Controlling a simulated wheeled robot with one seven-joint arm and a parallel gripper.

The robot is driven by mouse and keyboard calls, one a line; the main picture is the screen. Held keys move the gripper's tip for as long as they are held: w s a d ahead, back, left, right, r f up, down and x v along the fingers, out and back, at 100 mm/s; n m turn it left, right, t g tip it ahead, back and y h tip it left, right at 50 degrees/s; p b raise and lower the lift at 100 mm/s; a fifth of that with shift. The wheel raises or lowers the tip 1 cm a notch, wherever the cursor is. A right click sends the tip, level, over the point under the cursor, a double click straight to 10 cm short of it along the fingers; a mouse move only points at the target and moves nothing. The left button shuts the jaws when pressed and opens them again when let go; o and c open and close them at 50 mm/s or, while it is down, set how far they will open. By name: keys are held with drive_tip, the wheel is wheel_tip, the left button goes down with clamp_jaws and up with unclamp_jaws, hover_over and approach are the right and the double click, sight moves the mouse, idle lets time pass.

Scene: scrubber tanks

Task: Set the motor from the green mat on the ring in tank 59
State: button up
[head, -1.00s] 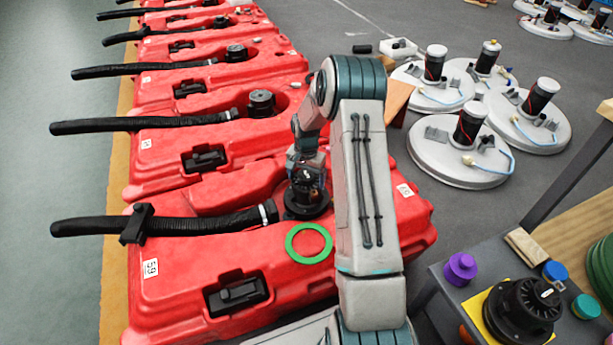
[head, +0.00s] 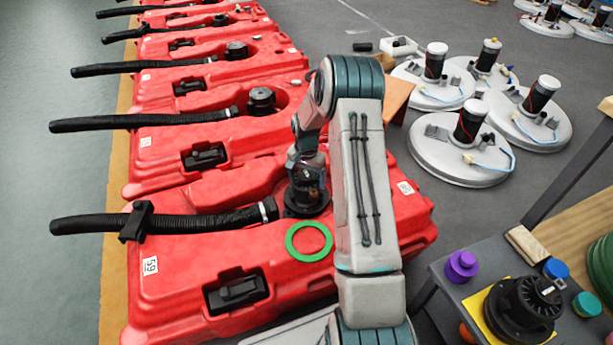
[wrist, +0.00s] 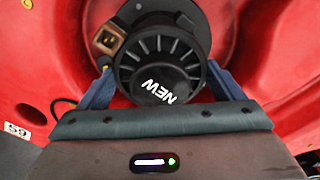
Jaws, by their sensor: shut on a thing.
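The motor (head: 306,203) is black, with a wide flange and a ribbed cap, and is upright at the recess of tank 59 (head: 180,285). In the wrist view the motor (wrist: 158,68) shows the word NEW and a brown connector on its left. My gripper (wrist: 160,90) is shut on it, with a blue finger on each side. In the head view my gripper (head: 307,178) is partly hidden by my arm. The ring under the motor is hidden, so I cannot tell whether the flange touches it. The green mat is not clearly visible.
A loose green ring (head: 309,241) lies on the tank beside the motor. A black hose (head: 200,222) ends left of it. A grey table (head: 450,295) at lower right holds another black motor (head: 522,310) on a yellow mat (head: 477,318) and small coloured knobs.

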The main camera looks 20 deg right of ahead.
drive_tip(key=shift+f, duration=0.65)
idle(1.4)
drive_tip(key=o, duration=1.8)
drive_tip(key=shift+f+b, duration=0.1)
drive_tip(key=shift+b, duration=0.2)
drive_tip(key=shift+r+p, duration=2.4)
drive_tip(key=shift+r, duration=1.15)
